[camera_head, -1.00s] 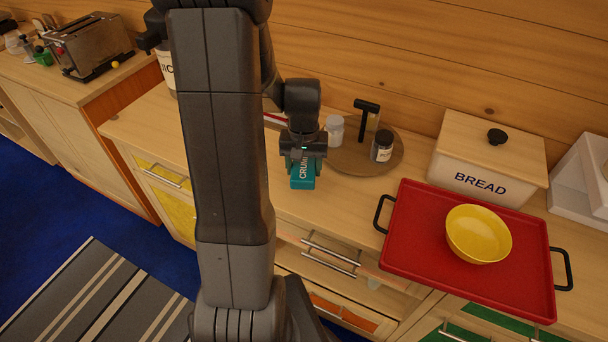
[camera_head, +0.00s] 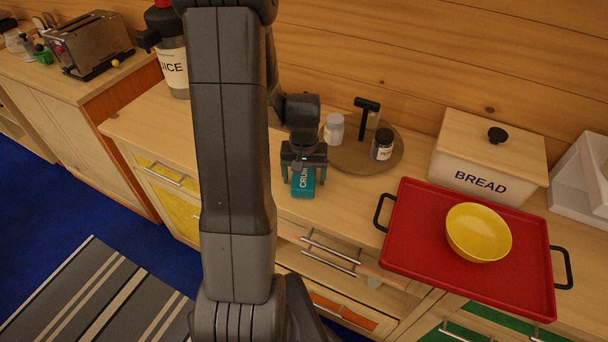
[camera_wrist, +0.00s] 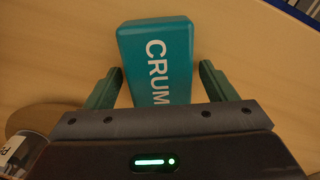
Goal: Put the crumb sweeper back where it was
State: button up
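The crumb sweeper is a teal block with white letters reading "CRUM". In the head view the crumb sweeper (camera_head: 303,184) lies on the wooden counter, left of the round wooden board, partly hidden by my gripper (camera_head: 304,168). In the wrist view the crumb sweeper (camera_wrist: 158,62) lies between and ahead of the fingers of my gripper (camera_wrist: 160,85). The fingers are spread, with a gap on each side of the block. The lower end of the block is hidden behind the gripper body.
A round wooden board (camera_head: 352,160) holds a white-lidded jar (camera_head: 334,130), a dark-lidded jar (camera_head: 382,145) and a black T-shaped handle (camera_head: 367,108). A red tray (camera_head: 410,235) with a yellow bowl (camera_head: 478,232) is at right, before a bread box (camera_head: 484,165).

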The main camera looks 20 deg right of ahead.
aim_at(304, 174)
jog(key=shift+r, duration=0.1)
notch_tip(304, 174, up, 12)
dwell(0.5)
